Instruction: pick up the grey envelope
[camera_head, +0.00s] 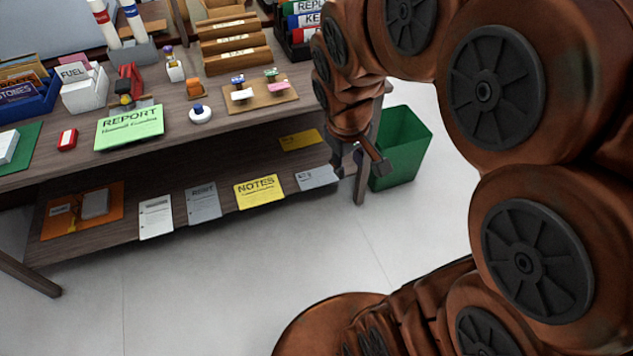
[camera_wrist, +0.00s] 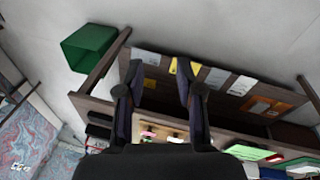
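A pale grey envelope-like item (camera_head: 318,178) with small print lies flat on the lower shelf's right end, right of the yellow NOTES sheet (camera_head: 258,191). It also shows in the wrist view (camera_wrist: 146,56), beyond my fingers. Another grey sheet (camera_head: 203,203) with a printed heading lies left of NOTES; I cannot tell for sure which one is the envelope. My gripper (camera_head: 360,163) is open and empty, near the desk's right end, right of the pale grey item and apart from it. In the wrist view its two fingers (camera_wrist: 160,92) stand wide apart.
A green bin (camera_head: 400,148) stands on the floor just right of the desk leg. The lower shelf (camera_head: 170,180) also holds a white sheet (camera_head: 156,217), an orange folder (camera_head: 60,223) and a yellow item (camera_head: 301,140). The desktop overhangs it. The floor in front is clear.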

